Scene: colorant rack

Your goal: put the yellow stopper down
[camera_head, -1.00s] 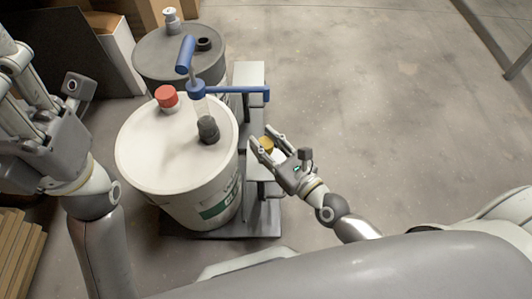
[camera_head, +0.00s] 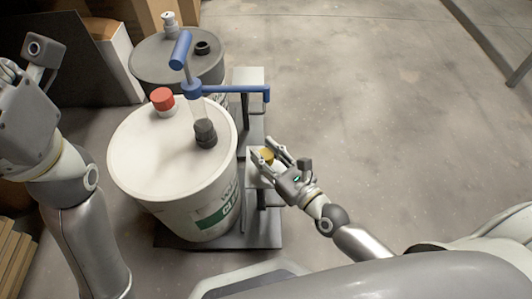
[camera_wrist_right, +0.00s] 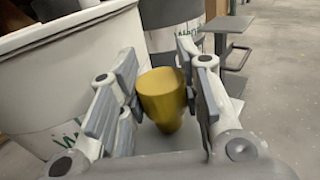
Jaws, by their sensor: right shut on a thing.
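The yellow stopper (camera_head: 267,155) is between the fingertips of my right gripper (camera_head: 271,152), beside the white drum's right side. The right wrist view shows the yellow stopper (camera_wrist_right: 163,98) upright between the two fingers of the right gripper (camera_wrist_right: 160,95), which is shut on it. A small grey shelf (camera_head: 254,181) is under and beside the stopper; I cannot tell whether they touch. My left gripper (camera_head: 25,115) is at the left edge, away from the stopper. Its fingers do not show clearly.
The white drum (camera_head: 150,155) has a red cap (camera_head: 162,99) and a blue-handled pump (camera_head: 228,91) in a dark opening. A grey drum (camera_head: 160,62) stands behind it. More small shelf steps (camera_head: 248,78) stand at the right. The floor further right is clear.

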